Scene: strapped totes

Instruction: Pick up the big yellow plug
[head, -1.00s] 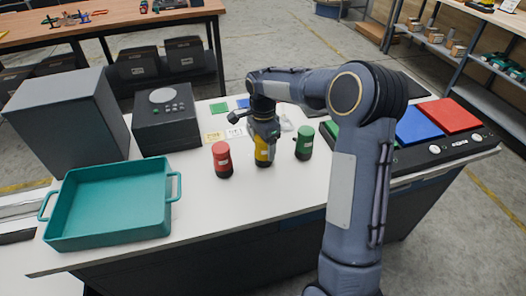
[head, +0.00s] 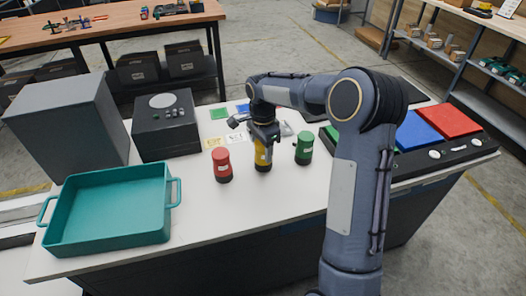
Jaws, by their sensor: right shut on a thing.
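The big yellow plug (head: 262,157) stands upright on the white table, with a dark base. My right gripper (head: 264,136) comes down on it from above and is shut on its upper part, which the fingers hide. I cannot tell whether the plug's base is clear of the table. A red plug (head: 222,164) stands just to its left. A green plug (head: 303,148) stands just to its right. My left gripper is not in view.
A teal tray (head: 172,203) stands at the left of the white table. Behind it are a grey box (head: 62,124) and a black device with a round top (head: 166,125). A panel with green, blue and red pads (head: 447,118) lies at the right. The table's front middle is clear.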

